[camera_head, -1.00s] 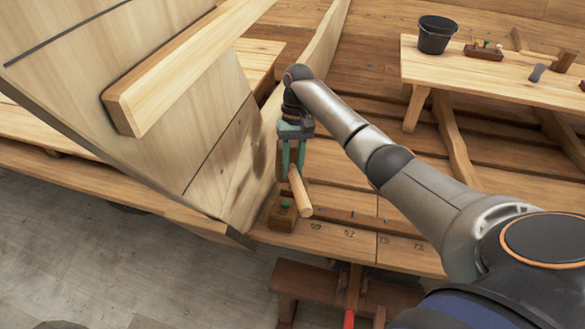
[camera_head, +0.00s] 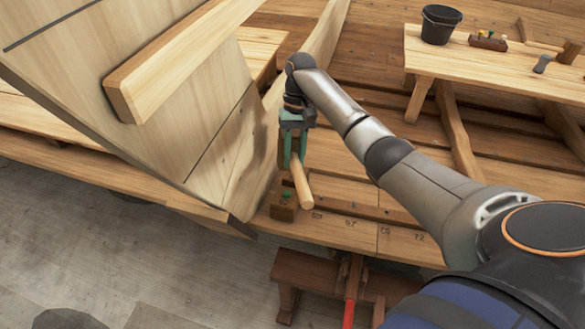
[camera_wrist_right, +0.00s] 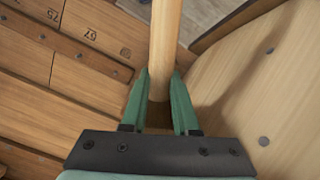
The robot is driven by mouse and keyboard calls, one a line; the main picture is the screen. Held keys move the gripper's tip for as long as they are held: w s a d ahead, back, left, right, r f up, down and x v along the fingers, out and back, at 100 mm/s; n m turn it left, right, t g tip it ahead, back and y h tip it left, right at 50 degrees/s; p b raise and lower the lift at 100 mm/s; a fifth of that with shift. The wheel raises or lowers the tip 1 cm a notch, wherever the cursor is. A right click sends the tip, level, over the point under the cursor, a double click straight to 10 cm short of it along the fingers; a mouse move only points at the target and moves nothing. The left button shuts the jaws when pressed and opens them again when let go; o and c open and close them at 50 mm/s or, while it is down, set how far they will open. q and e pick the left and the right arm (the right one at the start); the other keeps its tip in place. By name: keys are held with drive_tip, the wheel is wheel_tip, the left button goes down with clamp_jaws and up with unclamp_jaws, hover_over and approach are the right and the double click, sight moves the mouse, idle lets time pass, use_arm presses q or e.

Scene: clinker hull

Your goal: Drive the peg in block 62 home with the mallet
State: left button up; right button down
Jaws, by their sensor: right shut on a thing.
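My right gripper (camera_head: 293,158) is shut on the wooden mallet (camera_head: 302,187). The pale round handle slants down and toward the viewer from the fingers. The handle also shows between the green fingers in the right wrist view (camera_wrist_right: 165,45). The mallet head is mostly hidden by the gripper. A small brown block (camera_head: 283,211) with a green-topped peg (camera_head: 286,196) stands on the plank just below the gripper, beside the hull's pale planking. The handle end hangs just right of the block, and I cannot tell whether they touch. The block's number is not legible. My left gripper is not in view.
The pale hull side (camera_head: 215,150) rises close to the left of the gripper. A bench (camera_head: 500,75) at the back right holds a black bucket (camera_head: 441,25) and several tools. A brown trestle (camera_head: 310,275) with a red-handled tool (camera_head: 349,312) stands in front.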

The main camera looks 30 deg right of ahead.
drive_tip(key=shift+r, duration=0.15)
drive_tip(key=p+v, duration=0.1)
drive_tip(key=v, duration=0.3)
drive_tip(key=shift+r, duration=0.5)
idle(0.4)
